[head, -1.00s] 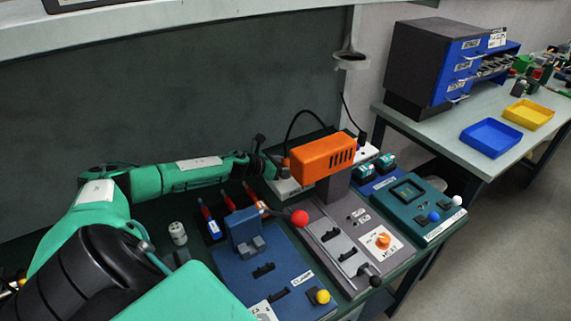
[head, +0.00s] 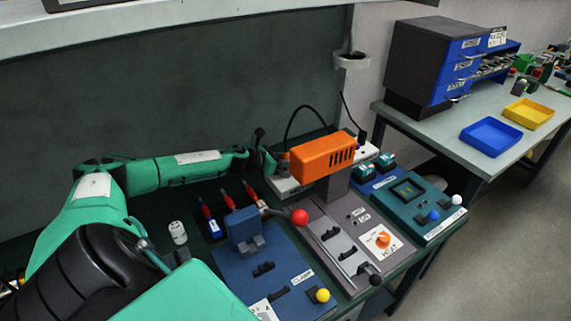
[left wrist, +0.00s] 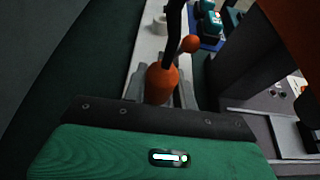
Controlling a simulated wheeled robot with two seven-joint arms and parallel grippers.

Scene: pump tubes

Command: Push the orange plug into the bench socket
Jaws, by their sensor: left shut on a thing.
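My left gripper (head: 277,167) is at the left end of the white bench socket strip (head: 290,187), behind the orange heater head. In the left wrist view its grey fingers (left wrist: 160,95) are shut around the orange plug (left wrist: 161,82), with a black cable rising from it. The pale strip (left wrist: 149,45) runs away beyond the plug. In the head view only a little orange of the plug (head: 285,156) shows. Its underside is hidden, so I cannot tell how deep it sits in the socket. My right gripper is out of view.
The orange heater head (head: 322,158) stands close to the right of the gripper. A black plug (head: 362,137) is at the strip's far end. A blue clamp fixture (head: 262,275) with a red-knobbed lever and several red-tipped tools stand in front.

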